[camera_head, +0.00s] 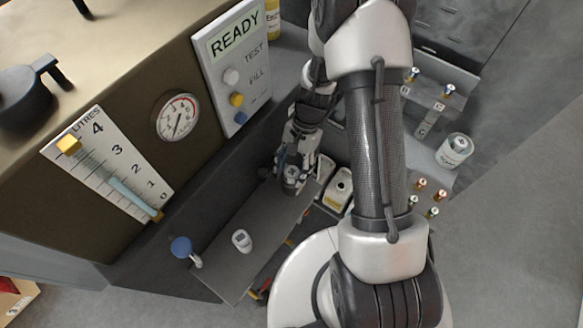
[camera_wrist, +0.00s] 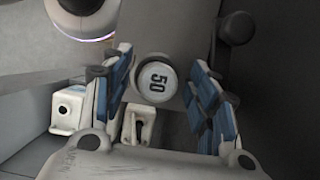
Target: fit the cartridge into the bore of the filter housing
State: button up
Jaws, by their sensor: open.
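A white round-topped cylinder marked "50", apparently the cartridge (camera_wrist: 157,80), stands end-on between my fingers in the wrist view. My gripper (camera_wrist: 160,92) is open, with a blue-padded finger on each side and gaps to the cylinder. In the head view my gripper (camera_head: 292,185) is low over the far end of the grey shelf (camera_head: 225,275), mostly hiding the cylinder. A white block with a dark round bore, likely the filter housing (camera_head: 340,187), is just right of my gripper. In the wrist view two white bored blocks show, one lower centre (camera_wrist: 138,122) and one at left (camera_wrist: 68,108); I cannot tell which is the housing.
The panel with a gauge (camera_head: 176,117) and a READY display (camera_head: 236,42) rises behind. A labelled jar (camera_head: 455,151) and small coloured pegs (camera_head: 421,182) are at right.

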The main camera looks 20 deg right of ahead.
jog(key=shift+r, duration=0.3)
notch_tip(320, 180, up, 19)
jog(key=w+d+n+t+p, duration=0.1)
jog(key=w+d+n+p, duration=0.15)
jog(key=p, duration=0.25)
jog(key=s+a+r+n+t+h, duration=0.2)
jog(key=s+r+n+t, duration=0.4)
jog(key=s+r, duration=1.1)
jog(key=shift+s+a+n+h, duration=0.15)
jog(key=shift+s+n+h, duration=0.1)
jog(key=shift+n+h, duration=0.75)
jog(key=shift+r, duration=0.1)
